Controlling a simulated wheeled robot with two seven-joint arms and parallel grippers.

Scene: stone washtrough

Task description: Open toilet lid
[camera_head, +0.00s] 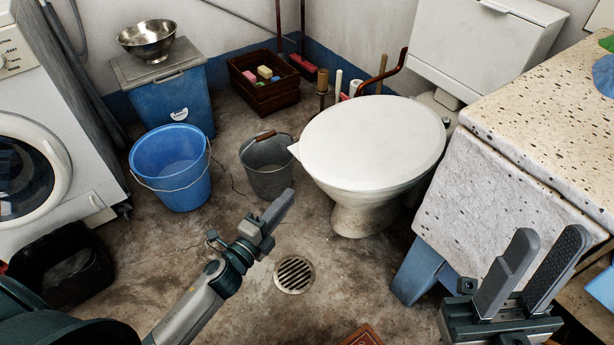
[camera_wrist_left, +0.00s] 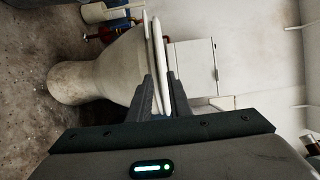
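The toilet (camera_head: 365,212) stands right of centre, its white oval lid (camera_head: 373,140) lying flat and closed over the bowl. A small pointed tab sticks out at the lid's left edge. In the left wrist view the toilet (camera_wrist_left: 95,72) appears sideways, with the lid (camera_wrist_left: 161,62) as a thin edge. My left gripper (camera_head: 286,200) is in front of and left of the toilet, apart from the lid. Its fingers (camera_wrist_left: 163,98) have a gap between them, lined up with the lid's edge, and hold nothing. My right gripper (camera_head: 548,252) is open and empty at the lower right.
A grey bucket (camera_head: 267,170) and a blue bucket (camera_head: 172,172) stand left of the toilet. The speckled stone washtrough (camera_head: 535,105) is on the right, beside the toilet. A white cistern (camera_head: 478,45) is behind. Floor around the drain (camera_head: 294,274) is clear.

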